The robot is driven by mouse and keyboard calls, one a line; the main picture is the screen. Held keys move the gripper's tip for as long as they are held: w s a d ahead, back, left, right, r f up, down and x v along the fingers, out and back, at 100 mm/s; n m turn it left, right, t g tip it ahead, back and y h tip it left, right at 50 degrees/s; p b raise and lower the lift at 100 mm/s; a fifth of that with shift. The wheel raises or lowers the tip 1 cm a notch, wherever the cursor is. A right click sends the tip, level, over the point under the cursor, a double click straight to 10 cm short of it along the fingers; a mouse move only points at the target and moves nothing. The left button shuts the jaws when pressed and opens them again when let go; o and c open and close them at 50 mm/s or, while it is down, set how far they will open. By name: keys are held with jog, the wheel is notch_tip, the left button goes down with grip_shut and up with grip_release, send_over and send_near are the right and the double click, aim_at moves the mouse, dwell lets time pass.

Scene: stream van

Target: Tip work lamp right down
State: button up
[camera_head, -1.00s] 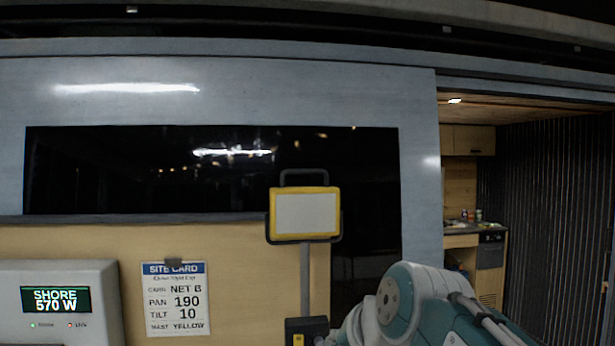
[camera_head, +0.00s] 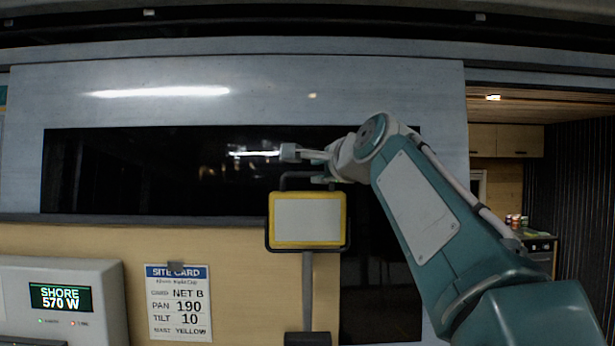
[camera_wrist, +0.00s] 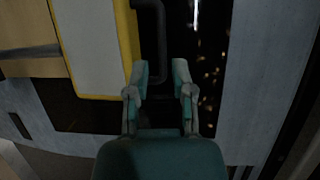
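The work lamp (camera_head: 307,220) has a pale panel in a yellow frame with black edging, on a grey post. It faces me and looks about upright. Its black handle (camera_head: 283,181) stands above the yellow frame. My gripper (camera_head: 303,165) is at the handle's top right, with its fingers apart and partly covering it. In the wrist view, the lamp's yellow edge (camera_wrist: 129,45) is at the left. The handle (camera_wrist: 161,40) runs toward the gap between the open fingers (camera_wrist: 162,78). I cannot tell whether either finger touches it.
A dark window (camera_head: 130,175) lies behind the lamp. A site card (camera_head: 179,310) reading PAN 190, TILT 10 hangs on the wooden panel. A grey box (camera_head: 100,290) showing SHORE 570 W is at lower left. A kitchen nook with cupboards (camera_head: 505,140) is at right.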

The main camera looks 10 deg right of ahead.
aim_at(309, 176)
jog(key=x, duration=0.3)
jog(key=shift+w+a+f, duration=0.15)
jog(key=shift+a, duration=0.3)
jog(key=w+d, duration=0.1)
jog(key=w, duration=0.1)
jog(key=w+d, duration=0.1)
jog(key=shift+w+d+f, duration=0.2)
jog(key=shift+d+f, duration=0.1)
jog(key=shift+d, duration=0.05)
jog(key=shift+w, duration=0.35)
jog(key=shift+w+a+f, duration=0.1)
jog(key=shift+w, duration=0.1)
jog(key=shift+a, duration=1.3)
jog(key=shift+c, duration=0.3)
jog(key=shift+d, duration=0.3)
grip_shut()
jog(key=shift+w+d, duration=0.1)
jog(key=shift+d, duration=0.2)
